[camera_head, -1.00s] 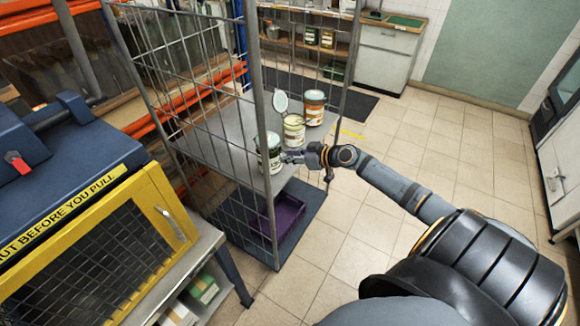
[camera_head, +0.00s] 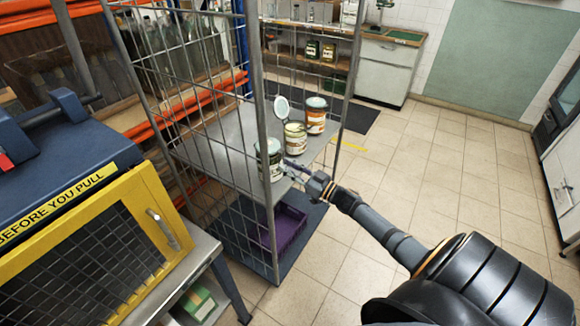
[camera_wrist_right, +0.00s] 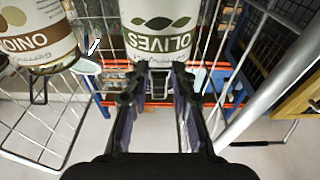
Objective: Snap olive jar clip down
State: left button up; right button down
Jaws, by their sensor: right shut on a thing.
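The olive jar (camera_head: 268,165) stands at the near edge of the grey shelf in the wire cage trolley. Its label reads OLIVES, and it fills the top middle of the right wrist view (camera_wrist_right: 160,30). My right gripper (camera_head: 289,170) is at the right side of this jar. In the wrist view its two fingers (camera_wrist_right: 158,88) point at the jar, with a thin wire clip (camera_wrist_right: 158,84) between them. The fingers partly hide the clip, and how far down it sits is unclear. My left gripper is out of view.
A cream jar (camera_head: 295,140) and an orange-banded jar (camera_head: 316,117) stand behind on the shelf, with a round raised lid (camera_head: 282,108) beside them. A jar labelled ONION (camera_wrist_right: 38,35) is at the wrist view's left. A purple crate (camera_head: 285,228) lies below; tiled floor is clear on the right.

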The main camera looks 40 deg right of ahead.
dwell(0.3)
jog(key=c, duration=1.3)
grip_release()
jog(key=shift+w+f, duration=0.1)
jog(key=shift+w, duration=0.05)
